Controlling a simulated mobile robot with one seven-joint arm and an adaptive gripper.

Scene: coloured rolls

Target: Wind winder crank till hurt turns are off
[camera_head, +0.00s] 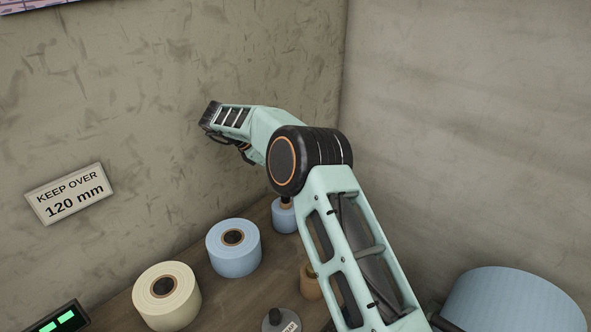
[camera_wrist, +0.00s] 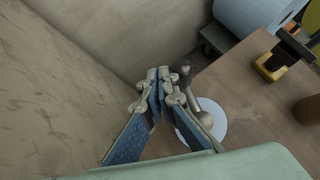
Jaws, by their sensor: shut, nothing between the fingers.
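In the wrist view, my gripper (camera_wrist: 157,84) is shut and empty, with its blue-padded fingers meeting in front of the wall. Just right of it is a grey crank-like part (camera_wrist: 206,112) with a rounded knob, over a pale round disc (camera_wrist: 212,132) on the table. The fingers overlap the knob in the picture; I cannot tell whether they touch it. A large light-blue roll (camera_wrist: 246,12) lies at the top right, and it also shows in the head view (camera_head: 512,302) at the lower right. I cannot make out damaged turns. My gripper is not clearly visible in the head view.
On the wooden table stand a cream roll (camera_head: 166,300), a blue roll (camera_head: 234,256) and a smaller blue roll (camera_head: 284,218), partly behind my arm. A grey knobbed object (camera_head: 284,320) is at the front. A "KEEP OVER 120 mm" sign (camera_head: 69,194) hangs on the wall.

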